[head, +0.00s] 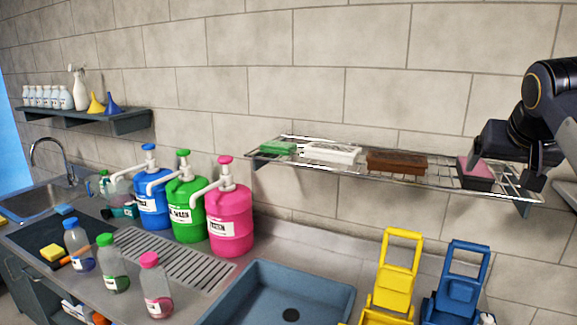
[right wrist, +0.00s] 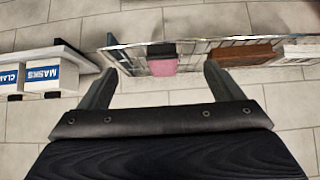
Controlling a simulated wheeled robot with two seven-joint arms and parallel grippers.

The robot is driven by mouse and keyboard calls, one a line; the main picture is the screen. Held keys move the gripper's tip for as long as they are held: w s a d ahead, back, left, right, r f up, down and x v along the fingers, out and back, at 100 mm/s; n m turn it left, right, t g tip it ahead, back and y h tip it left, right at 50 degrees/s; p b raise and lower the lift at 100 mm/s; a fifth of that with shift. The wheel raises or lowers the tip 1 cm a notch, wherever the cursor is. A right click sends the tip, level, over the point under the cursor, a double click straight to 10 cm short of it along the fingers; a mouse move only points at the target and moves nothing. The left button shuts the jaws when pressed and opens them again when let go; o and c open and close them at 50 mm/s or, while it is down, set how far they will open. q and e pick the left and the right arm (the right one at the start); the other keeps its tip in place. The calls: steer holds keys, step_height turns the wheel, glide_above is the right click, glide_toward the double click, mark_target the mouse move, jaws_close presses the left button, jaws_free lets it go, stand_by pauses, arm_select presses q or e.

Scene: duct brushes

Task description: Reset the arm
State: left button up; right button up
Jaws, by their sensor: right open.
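My right gripper (head: 506,176) is at the right end of the wire shelf (head: 345,168). It is open and empty; in the right wrist view its two fingers (right wrist: 158,82) stand wide apart. A pink and dark block (head: 477,170) sits on the shelf close to the gripper. In the right wrist view the pink block (right wrist: 163,67) shows beyond and between the fingers, not gripped. My right arm (head: 553,95) comes in from the right edge. My left gripper is not in view.
The shelf also holds brown (head: 396,161), white (head: 332,152) and green (head: 277,147) blocks. Below are pump jugs (head: 229,222), small bottles (head: 156,287), a blue basin (head: 277,272) and yellow (head: 396,265) and blue (head: 460,280) frames. White boxes (right wrist: 48,72) show left in the wrist view.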

steer(key=s+a+f+n+g+y, duration=0.1)
steer(key=s+a+f+y, duration=0.15)
steer(key=f, duration=0.55)
steer(key=s+a+f+n+y, duration=0.1)
steer(key=s+f+y, duration=0.15)
steer(key=f, duration=0.55)
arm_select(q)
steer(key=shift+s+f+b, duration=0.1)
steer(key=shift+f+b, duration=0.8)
arm_select(e)
steer(key=s+a+f+n+g+y, duration=0.1)
steer(key=s+a+f+n+y, duration=0.1)
steer(key=s+a+f, duration=1.5)
steer(key=shift+s+a+f+y, duration=0.3)
steer(key=shift+s+f+y, duration=0.3)
steer(key=shift+s+f, duration=0.2)
